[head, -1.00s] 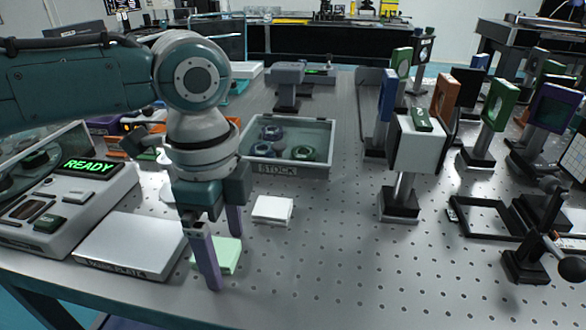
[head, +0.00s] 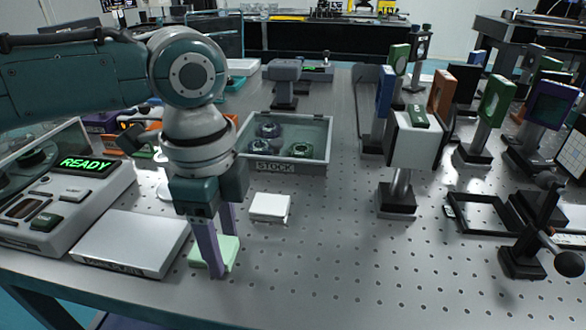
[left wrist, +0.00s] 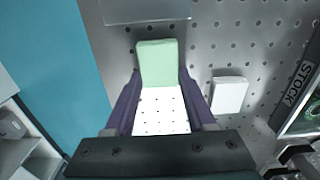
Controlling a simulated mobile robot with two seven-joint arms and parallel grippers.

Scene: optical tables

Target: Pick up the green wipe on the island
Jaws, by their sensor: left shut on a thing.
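The green wipe (head: 230,252) is a pale green folded square near the front edge of the table, right of a white plate. My left gripper (head: 222,262) points down with its two purple fingers on either side of it. In the left wrist view the green wipe (left wrist: 157,62) sits between the fingertips (left wrist: 158,78), which touch its side edges. The gripper is shut on it. I cannot tell whether the wipe is clear of the table top. My right gripper is not in view.
A white folded wipe (head: 270,207) lies just right of the gripper. The white plate (head: 130,243) is on the left, beside a device reading READY (head: 60,195). The STOCK tray (head: 288,168) stands behind. Mounted optics, including a white block (head: 414,145), stand to the right. The front middle is clear.

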